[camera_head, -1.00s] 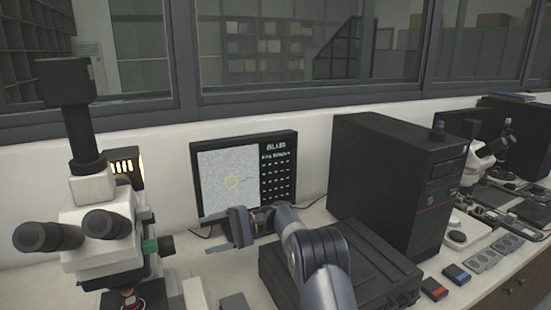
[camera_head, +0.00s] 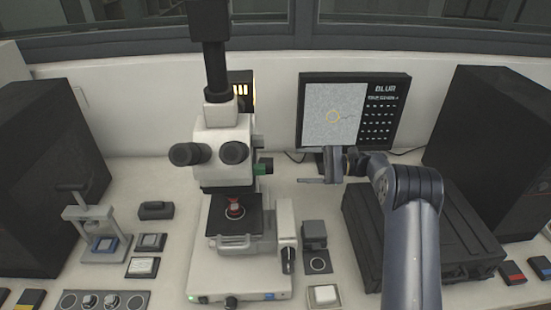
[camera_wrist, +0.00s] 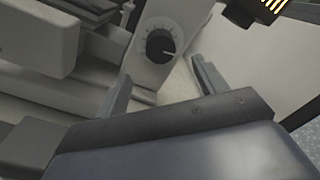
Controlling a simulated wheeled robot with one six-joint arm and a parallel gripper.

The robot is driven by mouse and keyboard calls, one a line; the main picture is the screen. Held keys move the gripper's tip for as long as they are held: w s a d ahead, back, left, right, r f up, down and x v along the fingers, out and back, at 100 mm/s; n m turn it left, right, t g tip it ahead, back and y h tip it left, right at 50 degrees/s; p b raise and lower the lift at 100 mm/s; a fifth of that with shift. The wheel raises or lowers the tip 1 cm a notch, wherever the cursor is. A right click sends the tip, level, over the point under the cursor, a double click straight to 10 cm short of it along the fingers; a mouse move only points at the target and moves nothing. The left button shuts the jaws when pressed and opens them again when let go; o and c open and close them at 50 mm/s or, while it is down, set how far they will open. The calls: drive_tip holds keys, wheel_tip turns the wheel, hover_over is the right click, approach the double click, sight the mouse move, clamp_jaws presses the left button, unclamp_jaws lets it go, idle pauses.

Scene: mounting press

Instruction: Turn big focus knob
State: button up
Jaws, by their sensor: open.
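The white microscope (camera_head: 222,140) stands left of my gripper in the head view. A round black knob (camera_wrist: 160,46) with a white pointer line and tick marks around it sits on a white block in the wrist view. I take it for the big focus knob; a dark knob also shows low on the white block at the microscope's right side in the head view (camera_head: 288,258). My gripper (camera_head: 318,172) is open and empty, right of the microscope and in front of the monitor. In the wrist view its fingers (camera_wrist: 160,84) stand apart, with the knob beyond the gap between them, not touched.
The monitor (camera_head: 380,112) reads "BLUR". A black case (camera_head: 440,235) lies under my arm. A small grey box (camera_head: 314,234) stands right of the microscope base. A small press (camera_head: 95,228) and several small blocks stand at the left. A dark lamp (camera_wrist: 258,10) shows top right in the wrist view.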

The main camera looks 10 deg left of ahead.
drive_tip(key=p+x, duration=0.3)
drive_tip(key=x, duration=0.6)
drive_tip(key=shift+s+a, duration=0.1)
drive_tip(key=shift+a, duration=0.3)
drive_tip(key=c, duration=1)
drive_tip(key=n+b, duration=0.1)
drive_tip(key=b, duration=0.2)
drive_tip(key=shift+f, duration=0.35)
drive_tip(key=n+b, duration=0.1)
drive_tip(key=b, duration=0.2)
drive_tip(key=shift+r+n+b, duration=0.1)
drive_tip(key=shift+n+b, duration=0.2)
drive_tip(key=shift+b, duration=0.1)
drive_tip(key=shift+r+n, duration=0.2)
drive_tip(key=shift+n, duration=0.1)
